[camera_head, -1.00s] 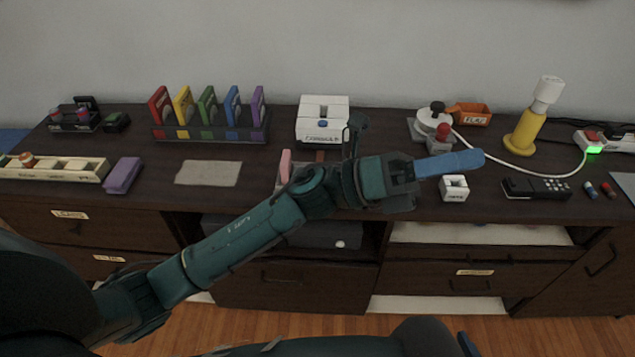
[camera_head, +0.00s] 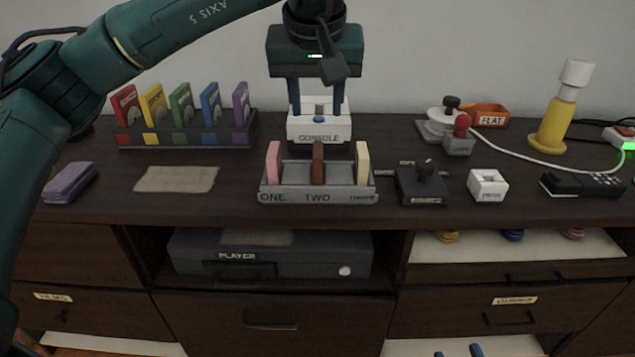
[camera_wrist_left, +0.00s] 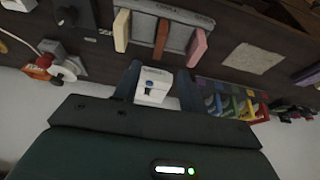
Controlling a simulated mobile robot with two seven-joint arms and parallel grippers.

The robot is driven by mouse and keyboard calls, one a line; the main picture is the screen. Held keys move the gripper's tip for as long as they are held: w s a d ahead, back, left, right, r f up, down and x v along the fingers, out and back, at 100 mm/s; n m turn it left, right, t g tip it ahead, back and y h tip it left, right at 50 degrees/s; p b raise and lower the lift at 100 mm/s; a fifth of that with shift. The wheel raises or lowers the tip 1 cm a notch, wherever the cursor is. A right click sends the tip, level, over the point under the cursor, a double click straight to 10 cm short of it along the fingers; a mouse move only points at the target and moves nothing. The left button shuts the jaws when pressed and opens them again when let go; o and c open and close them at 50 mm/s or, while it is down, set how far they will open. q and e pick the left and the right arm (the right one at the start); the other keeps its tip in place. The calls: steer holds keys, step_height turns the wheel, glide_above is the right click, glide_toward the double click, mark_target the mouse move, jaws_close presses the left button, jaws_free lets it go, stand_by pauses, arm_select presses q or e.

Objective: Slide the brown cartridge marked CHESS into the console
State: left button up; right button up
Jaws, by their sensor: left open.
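The brown cartridge (camera_head: 318,163) stands upright in the middle slot, marked TWO, of a grey rack (camera_head: 278,197); its CHESS marking is not readable. It also shows in the wrist view (camera_wrist_left: 161,40). A pink cartridge (camera_head: 274,163) stands in slot ONE and a cream one (camera_head: 362,164) in the right slot. The white console (camera_head: 304,131) is behind the rack, with a blue button in front. My left gripper (camera_head: 317,108) points down over the console, open and empty, its fingers apart. My right gripper (camera_head: 457,351) shows only two separated blue fingertips at the bottom edge.
A holder (camera_head: 130,144) with several coloured cartridges stands at the left back. A black joystick (camera_head: 424,182), a white cube-like block (camera_head: 487,186) and a remote (camera_head: 582,185) are right of the rack. The cabinet top left of the rack holds a flat mat (camera_head: 176,179).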

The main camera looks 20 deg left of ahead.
mark_target(318, 150)
arm_select(q)
steer(key=b+x, duration=0.2)
steer(key=x, duration=0.6)
steer(key=shift+w+a, duration=0.1)
steer(key=shift+a, duration=0.05)
steer(key=b+x, duration=0.1)
steer(key=x, duration=0.4)
steer(key=shift+w+r+b, duration=0.15)
steer(key=shift+w+b, duration=0.05)
steer(key=shift+b, duration=0.2)
arm_select(e)
steer(key=shift+s+a+r+n+t+y, duration=0.1)
steer(key=shift+s+a+n+t+y, duration=0.05)
steer(key=shift+a+n+t+y, duration=0.7)
steer(key=shift+d+m, duration=0.15)
steer(key=shift+m, duration=0.1)
arm_select(q)
steer(key=shift+r, duration=0.1)
jaws_close()
